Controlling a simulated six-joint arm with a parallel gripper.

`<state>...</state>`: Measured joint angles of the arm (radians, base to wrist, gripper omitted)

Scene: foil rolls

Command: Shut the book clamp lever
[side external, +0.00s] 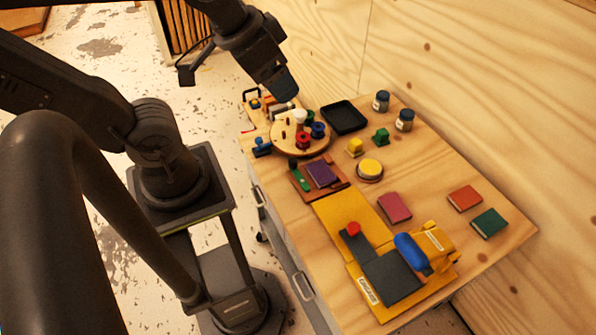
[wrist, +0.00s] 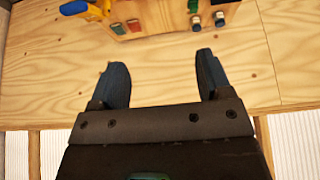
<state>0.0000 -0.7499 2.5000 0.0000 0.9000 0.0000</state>
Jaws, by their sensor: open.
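A brown board (side external: 333,190) with a purple book (side external: 320,173) on it lies near the table's left edge in the side external view. A dark and green piece (side external: 302,181) beside the book looks like the clamp's lever. At this size I cannot tell how far the lever is swung. My gripper (side external: 284,91) is above the far left part of the table, apart from the board. In the wrist view my gripper (wrist: 162,78) shows two spread fingers with nothing between them. The board and lever cannot be made out in the wrist view.
A yellow press (side external: 350,217) with a blue handle (side external: 411,252) stands at the front. A round wooden stand (side external: 283,143) with rolls is under my gripper, next to a black tray (side external: 345,117). Jars (side external: 404,120), a yellow dome (side external: 369,168) and small books (side external: 465,198) stand along the right. A plywood wall (side external: 480,90) rises behind.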

